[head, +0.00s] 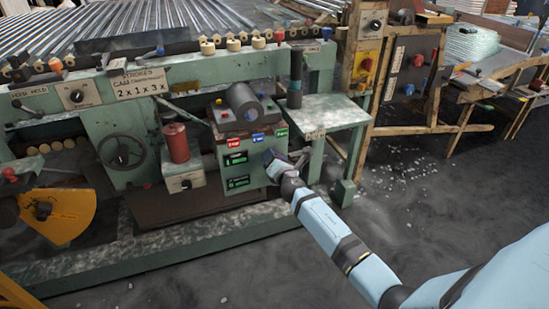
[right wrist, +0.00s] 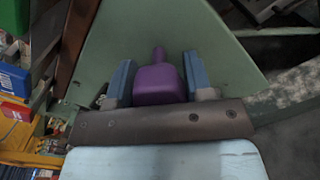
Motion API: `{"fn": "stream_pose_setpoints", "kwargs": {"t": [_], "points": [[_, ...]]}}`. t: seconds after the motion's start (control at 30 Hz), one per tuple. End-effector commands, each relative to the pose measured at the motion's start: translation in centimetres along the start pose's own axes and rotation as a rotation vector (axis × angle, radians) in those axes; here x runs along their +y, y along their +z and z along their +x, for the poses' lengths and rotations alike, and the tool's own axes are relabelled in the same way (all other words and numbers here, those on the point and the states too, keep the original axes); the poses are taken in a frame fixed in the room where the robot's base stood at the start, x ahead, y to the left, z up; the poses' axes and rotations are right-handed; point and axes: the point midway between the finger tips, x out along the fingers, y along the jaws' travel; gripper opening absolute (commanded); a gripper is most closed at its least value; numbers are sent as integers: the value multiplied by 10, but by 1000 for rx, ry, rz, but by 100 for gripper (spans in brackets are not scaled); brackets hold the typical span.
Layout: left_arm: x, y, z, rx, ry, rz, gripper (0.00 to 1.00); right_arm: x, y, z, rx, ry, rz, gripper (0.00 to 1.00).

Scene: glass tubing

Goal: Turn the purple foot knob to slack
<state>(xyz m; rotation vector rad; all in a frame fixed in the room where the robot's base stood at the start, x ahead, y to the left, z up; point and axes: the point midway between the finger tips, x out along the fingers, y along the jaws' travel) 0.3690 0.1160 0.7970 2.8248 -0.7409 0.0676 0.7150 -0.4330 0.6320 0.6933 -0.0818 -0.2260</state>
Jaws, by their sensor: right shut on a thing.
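The purple foot knob (right wrist: 158,85) shows in the right wrist view, between the two blue fingers of my right gripper (right wrist: 157,68). It has a rounded block body and a narrow tip pointing up the picture, against a pale green panel. The fingers are shut on its two sides. In the head view my right gripper (head: 275,158) is at the right side of the green control box, below the small green table; the knob cannot be made out there. My left gripper is not in view.
The green machine (head: 130,145) carries a red cylinder (head: 174,142), a handwheel (head: 121,151) and a yellow sector plate (head: 62,213). The control box (head: 243,166) has coloured buttons and green displays. A green side table (head: 325,112) stands above my right gripper.

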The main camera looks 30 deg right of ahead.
Motion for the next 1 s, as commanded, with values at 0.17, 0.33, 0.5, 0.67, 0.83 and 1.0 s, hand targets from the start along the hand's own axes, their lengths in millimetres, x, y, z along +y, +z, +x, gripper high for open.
{"fn": "stream_pose_setpoints", "kwargs": {"t": [0.17,0.33,0.5,0.67,0.83,1.0], "points": [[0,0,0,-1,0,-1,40,1,4,2,-6,2,1,23],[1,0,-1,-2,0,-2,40,1,3,2,-4,2,1,70],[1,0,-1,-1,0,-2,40,1,2,1,-2,1,1,70],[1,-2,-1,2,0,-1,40,1,1,-5,-1,0,2,70],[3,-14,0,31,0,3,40,1,2,-31,1,0,2,70],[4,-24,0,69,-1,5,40,1,1,-71,0,-1,1,70]]}}
